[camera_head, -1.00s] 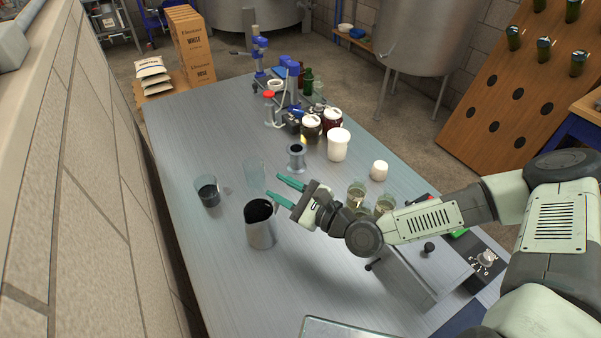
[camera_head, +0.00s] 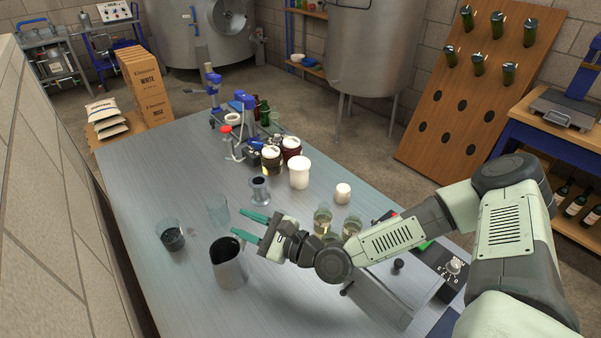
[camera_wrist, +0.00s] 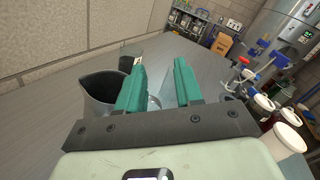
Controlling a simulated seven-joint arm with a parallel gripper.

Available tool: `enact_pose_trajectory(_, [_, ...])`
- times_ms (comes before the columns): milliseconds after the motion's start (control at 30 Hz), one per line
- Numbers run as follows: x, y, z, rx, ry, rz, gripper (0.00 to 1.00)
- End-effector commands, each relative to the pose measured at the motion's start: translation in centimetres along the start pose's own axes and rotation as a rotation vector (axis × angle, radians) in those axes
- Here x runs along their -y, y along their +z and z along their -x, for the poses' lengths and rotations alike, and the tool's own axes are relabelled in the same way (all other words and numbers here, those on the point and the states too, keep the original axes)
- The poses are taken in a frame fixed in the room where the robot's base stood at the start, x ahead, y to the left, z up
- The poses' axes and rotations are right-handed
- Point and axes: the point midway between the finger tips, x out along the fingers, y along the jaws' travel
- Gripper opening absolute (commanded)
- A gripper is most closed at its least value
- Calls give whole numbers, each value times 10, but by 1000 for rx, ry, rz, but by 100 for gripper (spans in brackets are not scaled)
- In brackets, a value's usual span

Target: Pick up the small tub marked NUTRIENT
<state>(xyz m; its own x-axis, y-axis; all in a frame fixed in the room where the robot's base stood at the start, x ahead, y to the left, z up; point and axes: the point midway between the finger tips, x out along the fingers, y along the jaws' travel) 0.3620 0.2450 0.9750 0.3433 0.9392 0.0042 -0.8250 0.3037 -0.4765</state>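A small white tub (camera_head: 343,193) stands upright on the table, right of my gripper. A taller white tub (camera_head: 299,174) stands behind it to the left. No NUTRIENT marking can be read on either. My gripper (camera_head: 246,227) is above the table with its two green fingers apart and nothing between them. It points left, away from the small tub, near a metal pitcher (camera_head: 229,268). In the wrist view, the open fingers (camera_wrist: 158,80) have the pitcher (camera_wrist: 98,92) to their left, and a white-topped tub (camera_wrist: 287,137) shows at the right edge.
Two glasses (camera_head: 323,220) stand between the small tub and my arm. Two dark jars with white lids (camera_head: 271,159) stand behind the taller tub. The table's far left is clear.

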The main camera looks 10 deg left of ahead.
Motion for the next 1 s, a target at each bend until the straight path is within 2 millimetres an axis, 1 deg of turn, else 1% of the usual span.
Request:
enact_pose_trajectory(33, [0,0,0,0,0,0,37])
enact_pose_trajectory(67, [0,0,0,0,0,0,42])
enact_pose_trajectory(433, [0,0,0,0,0,0,98])
enact_pose_trajectory(667, [0,0,0,0,0,0,99])
enact_pose_trajectory(767, [2,3,0,1,0,1,99])
enact_pose_trajectory(867, [9,15,0,1,-1,2,99])
enact_pose_trajectory(967, [20,37,0,3,0,4,99])
enact_pose_trajectory(1000, [26,47,0,2,0,6,99])
